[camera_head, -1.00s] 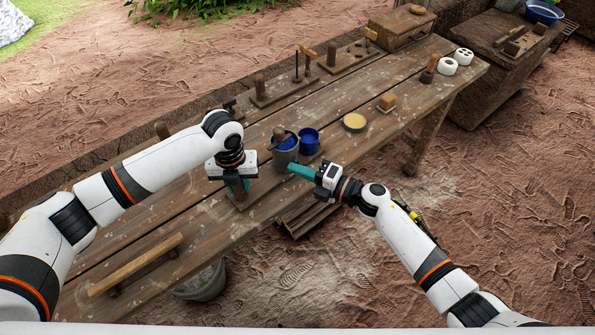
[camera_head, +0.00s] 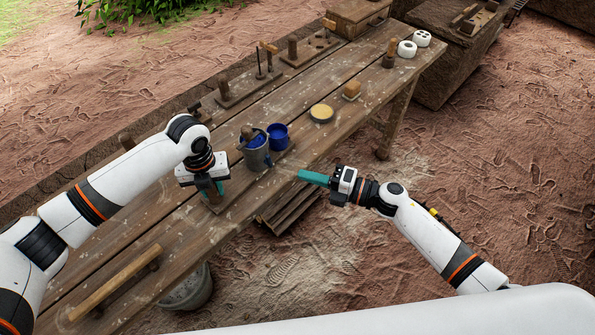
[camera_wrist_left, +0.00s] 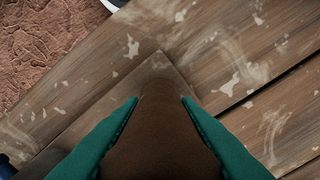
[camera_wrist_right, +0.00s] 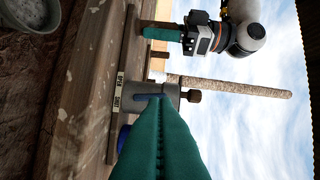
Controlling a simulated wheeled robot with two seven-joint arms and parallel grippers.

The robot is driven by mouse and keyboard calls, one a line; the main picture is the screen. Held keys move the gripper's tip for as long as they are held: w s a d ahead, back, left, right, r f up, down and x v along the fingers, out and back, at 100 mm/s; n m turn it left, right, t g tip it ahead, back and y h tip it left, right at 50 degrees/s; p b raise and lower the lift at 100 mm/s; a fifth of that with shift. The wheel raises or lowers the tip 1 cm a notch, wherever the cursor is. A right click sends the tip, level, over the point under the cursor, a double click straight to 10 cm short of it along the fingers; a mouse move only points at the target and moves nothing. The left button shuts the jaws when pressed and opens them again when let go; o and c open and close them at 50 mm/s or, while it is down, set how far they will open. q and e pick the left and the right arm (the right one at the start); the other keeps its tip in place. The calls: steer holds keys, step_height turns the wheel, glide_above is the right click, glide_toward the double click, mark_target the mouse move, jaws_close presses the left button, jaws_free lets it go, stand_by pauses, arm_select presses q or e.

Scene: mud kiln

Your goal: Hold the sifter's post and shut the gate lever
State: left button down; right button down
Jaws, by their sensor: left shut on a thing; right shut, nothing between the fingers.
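My left gripper (camera_head: 210,193) is shut on the brown post (camera_wrist_left: 160,130), seen from above between the teal fingers. My right gripper (camera_head: 301,175) is shut and empty, a short gap to the right of the lever.
A blue cup (camera_head: 277,138) stands just behind the sifter. A round yellow-topped sieve (camera_head: 321,113) and a brush-like block (camera_head: 351,90) lie further along the bench (camera_head: 330,138). The label plate (camera_wrist_right: 118,90) reads OPEN and SHUT.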

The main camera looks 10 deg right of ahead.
stand_by(0.3)
step_height(320, 180, up, 4)
steer(key=shift+r, duration=0.1)
stand_by(0.4)
arm_select(q)
steer(key=c, duration=1)
jaws_free()
step_height(320, 180, up, 12)
